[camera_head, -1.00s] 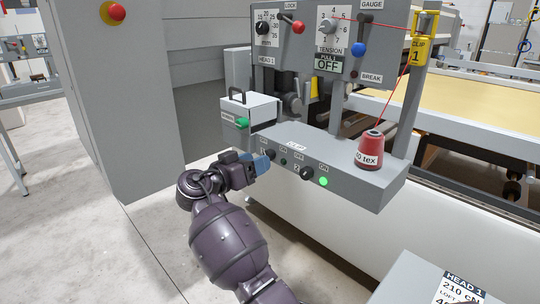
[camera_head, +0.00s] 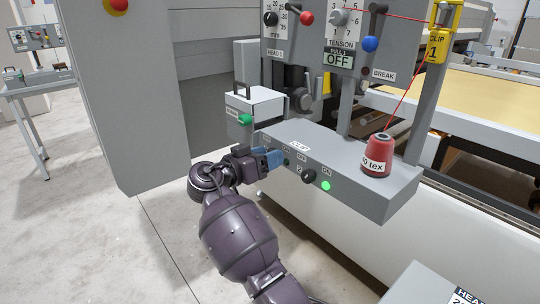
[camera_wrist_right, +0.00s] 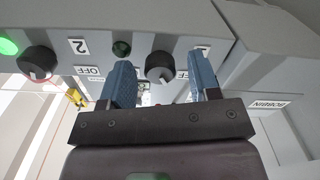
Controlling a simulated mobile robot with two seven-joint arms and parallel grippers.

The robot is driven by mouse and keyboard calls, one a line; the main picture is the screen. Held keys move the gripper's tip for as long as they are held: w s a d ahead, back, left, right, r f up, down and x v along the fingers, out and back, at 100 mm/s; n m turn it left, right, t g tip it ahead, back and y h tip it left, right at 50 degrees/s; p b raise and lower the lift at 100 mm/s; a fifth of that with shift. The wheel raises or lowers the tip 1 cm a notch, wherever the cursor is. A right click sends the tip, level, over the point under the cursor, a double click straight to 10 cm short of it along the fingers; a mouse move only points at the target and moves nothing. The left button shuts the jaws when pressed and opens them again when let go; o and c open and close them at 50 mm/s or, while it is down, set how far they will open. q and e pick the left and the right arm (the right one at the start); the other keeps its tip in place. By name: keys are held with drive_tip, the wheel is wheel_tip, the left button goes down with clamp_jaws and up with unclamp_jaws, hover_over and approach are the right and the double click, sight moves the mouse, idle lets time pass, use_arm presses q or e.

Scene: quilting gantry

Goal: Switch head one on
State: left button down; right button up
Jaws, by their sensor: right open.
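The grey switch panel (camera_head: 345,180) carries two black knobs and two lamps. The knob marked 1 (camera_wrist_right: 160,67) lies between my open right fingertips in the wrist view; whether they touch it I cannot tell. In the head view my right gripper (camera_head: 275,158) covers that knob. The lamp beside it (camera_wrist_right: 121,48) is dark green and unlit. The knob marked 2 (camera_wrist_right: 37,62) stands farther along the panel, and its lamp (camera_head: 326,186) glows bright green. My left gripper is not in view.
A red thread cone (camera_head: 377,155) stands on the panel box, its thread running up to a yellow clip (camera_head: 441,32). A grey cabinet (camera_head: 135,110) stands to the left.

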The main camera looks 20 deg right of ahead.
drive_tip(key=shift+a, duration=0.1)
drive_tip(key=c, duration=0.9)
use_arm(q)
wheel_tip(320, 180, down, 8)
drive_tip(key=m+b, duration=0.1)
drive_tip(key=b, duration=0.9)
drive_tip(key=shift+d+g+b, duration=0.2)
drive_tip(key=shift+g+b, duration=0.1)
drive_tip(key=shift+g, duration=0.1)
use_arm(e)
drive_tip(key=m, duration=1.2)
drive_tip(key=shift+r, duration=0.1)
